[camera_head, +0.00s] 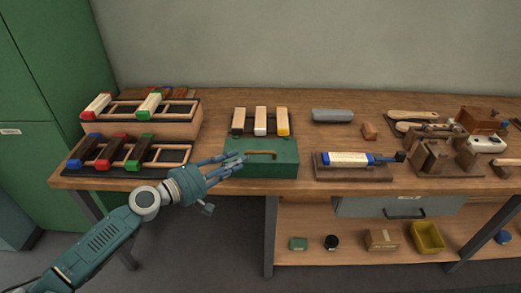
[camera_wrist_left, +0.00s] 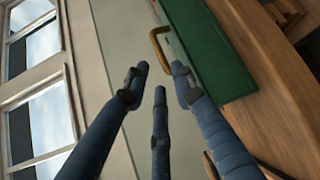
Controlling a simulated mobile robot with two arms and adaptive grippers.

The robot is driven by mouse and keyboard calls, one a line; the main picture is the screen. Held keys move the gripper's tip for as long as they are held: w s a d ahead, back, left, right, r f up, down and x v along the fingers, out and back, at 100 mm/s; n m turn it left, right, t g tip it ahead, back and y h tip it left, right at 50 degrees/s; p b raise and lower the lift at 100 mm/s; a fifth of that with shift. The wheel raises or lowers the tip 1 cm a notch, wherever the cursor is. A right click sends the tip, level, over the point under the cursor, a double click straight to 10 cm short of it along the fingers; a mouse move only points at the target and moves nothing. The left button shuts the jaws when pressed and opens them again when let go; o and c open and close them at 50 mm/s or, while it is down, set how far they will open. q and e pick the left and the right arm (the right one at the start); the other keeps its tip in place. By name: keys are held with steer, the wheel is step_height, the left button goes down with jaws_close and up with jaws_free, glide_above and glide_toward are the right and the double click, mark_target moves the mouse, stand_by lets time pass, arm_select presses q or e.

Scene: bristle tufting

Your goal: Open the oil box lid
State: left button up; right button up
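The green oil box (camera_head: 262,165) stands at the front edge of the workbench, left of centre. Its lid is down, with a brass handle (camera_head: 262,153) on it. My left gripper (camera_head: 238,160) reaches in from the left, with its fingertips at the box's left end, close to the handle. In the left wrist view the fingers (camera_wrist_left: 160,85) are spread apart with nothing between them. There the handle (camera_wrist_left: 160,45) is just beyond the fingertips, beside the green box (camera_wrist_left: 203,50); I cannot tell whether a finger touches it. My right gripper is not in view.
Racks with coloured blocks (camera_head: 130,152) stand on the left of the bench. Three brushes (camera_head: 261,121) lie behind the box. A wooden block with a blue and white tool (camera_head: 350,159) is on its right. A drawer (camera_head: 400,206) hangs below the bench top.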

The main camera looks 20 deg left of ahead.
mark_target(255, 152)
arm_select(q)
steer(key=p+x, duration=0.1)
steer(key=x, duration=0.8)
steer(key=shift+f, duration=0.1)
jaws_close()
